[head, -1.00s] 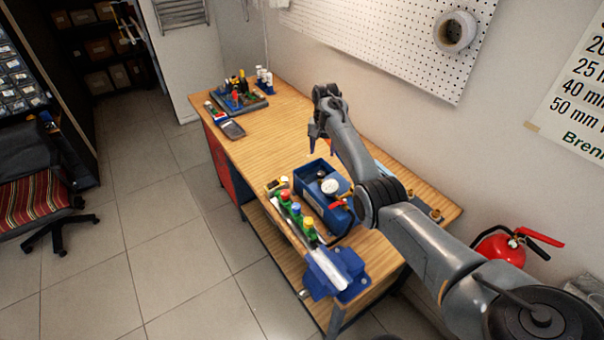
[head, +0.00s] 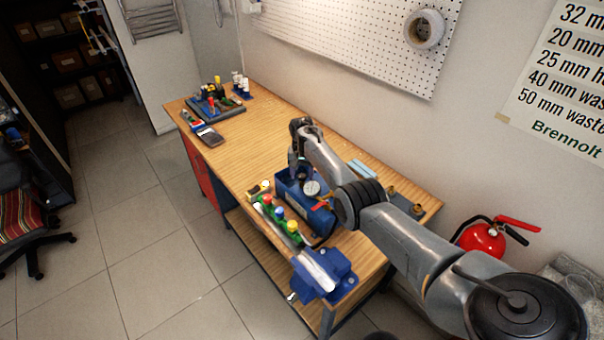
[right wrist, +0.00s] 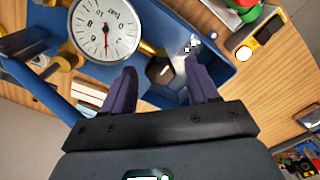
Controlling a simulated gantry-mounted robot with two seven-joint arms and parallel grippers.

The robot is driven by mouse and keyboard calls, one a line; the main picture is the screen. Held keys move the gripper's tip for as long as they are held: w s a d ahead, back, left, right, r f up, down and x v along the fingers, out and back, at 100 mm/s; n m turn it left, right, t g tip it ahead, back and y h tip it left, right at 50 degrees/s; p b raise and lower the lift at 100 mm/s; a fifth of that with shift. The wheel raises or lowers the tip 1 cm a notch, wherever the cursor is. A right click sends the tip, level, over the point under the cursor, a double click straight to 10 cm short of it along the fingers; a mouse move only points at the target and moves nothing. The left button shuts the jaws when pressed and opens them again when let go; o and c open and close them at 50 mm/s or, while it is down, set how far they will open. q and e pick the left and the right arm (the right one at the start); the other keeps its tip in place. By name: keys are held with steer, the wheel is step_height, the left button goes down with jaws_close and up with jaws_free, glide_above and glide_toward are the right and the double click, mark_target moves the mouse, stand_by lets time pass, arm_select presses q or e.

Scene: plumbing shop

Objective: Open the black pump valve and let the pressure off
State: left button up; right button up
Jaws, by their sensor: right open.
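The blue pump box (head: 291,208) stands on the bench, with a round white pressure gauge (head: 311,188) on it. In the right wrist view the gauge (right wrist: 105,28) shows a red needle, but I cannot read its value surely. A black valve knob (right wrist: 160,70) on a brass fitting shows between the fingertips. My right gripper (right wrist: 161,66) is open above the pump, its two dark fingers either side of the knob in the picture; I cannot tell whether they touch it. In the head view the gripper (head: 297,178) reaches the far end of the pump. My left gripper is out of view.
A rack of coloured-capped pieces (head: 278,221) stands along the bench front. A blue vise (head: 325,274) is at the near corner. A tray of parts (head: 214,106) lies at the far end. The middle of the bench (head: 245,150) is clear.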

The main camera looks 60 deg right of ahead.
steer(key=c, duration=1)
steer(key=shift+c, duration=0.2)
